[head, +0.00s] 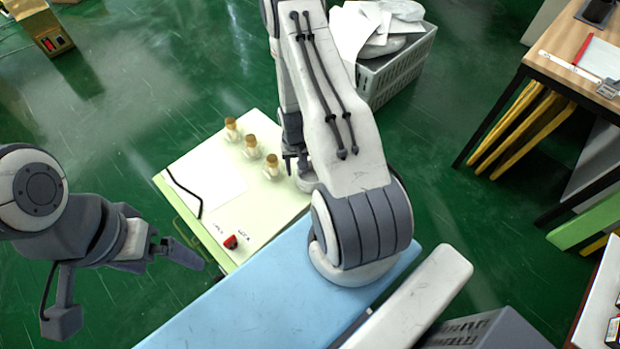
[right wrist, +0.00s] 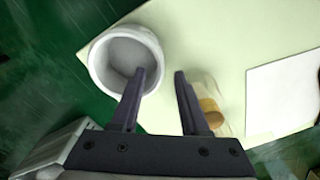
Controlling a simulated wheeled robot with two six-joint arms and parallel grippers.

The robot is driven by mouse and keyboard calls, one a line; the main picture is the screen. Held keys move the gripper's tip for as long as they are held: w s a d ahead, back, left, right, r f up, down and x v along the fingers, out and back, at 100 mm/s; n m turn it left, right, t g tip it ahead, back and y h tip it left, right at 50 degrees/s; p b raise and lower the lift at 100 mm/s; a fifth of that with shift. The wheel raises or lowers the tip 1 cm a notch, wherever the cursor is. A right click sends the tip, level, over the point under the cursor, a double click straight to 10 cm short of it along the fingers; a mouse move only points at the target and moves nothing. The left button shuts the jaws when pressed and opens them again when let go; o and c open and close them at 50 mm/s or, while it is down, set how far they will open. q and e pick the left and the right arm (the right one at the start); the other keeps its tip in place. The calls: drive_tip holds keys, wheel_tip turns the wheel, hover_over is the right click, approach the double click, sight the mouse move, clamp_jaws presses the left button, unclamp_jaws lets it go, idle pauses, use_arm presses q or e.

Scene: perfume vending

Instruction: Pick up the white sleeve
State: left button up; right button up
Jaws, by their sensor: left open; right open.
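The white sleeve (right wrist: 103,70) is a round, thick-walled white ring at the upper left of the right wrist view. In the head view, what seems to be its side (head: 305,182) shows partly behind my right arm. My right gripper (head: 291,167) is mostly hidden in the head view. My left gripper (head: 172,250) is open and empty at the table's left side.
Several small gold-capped bottles, one at the left (head: 232,130), stand along the pale green table's (head: 268,215) far edge. A white sheet (head: 207,183), a black cord and a red object (head: 231,242) lie there. A grey crate (head: 395,75) with white items stands behind.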

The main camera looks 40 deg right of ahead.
sight(297, 173)
wheel_tip(297, 173, down, 4)
drive_tip(key=b, duration=0.2)
drive_tip(key=shift+s+f+b, duration=0.1)
drive_tip(key=shift+f+b, duration=0.15)
drive_tip(key=shift+b, duration=0.15)
drive_tip(key=shift+r, duration=0.1)
clamp_jaws()
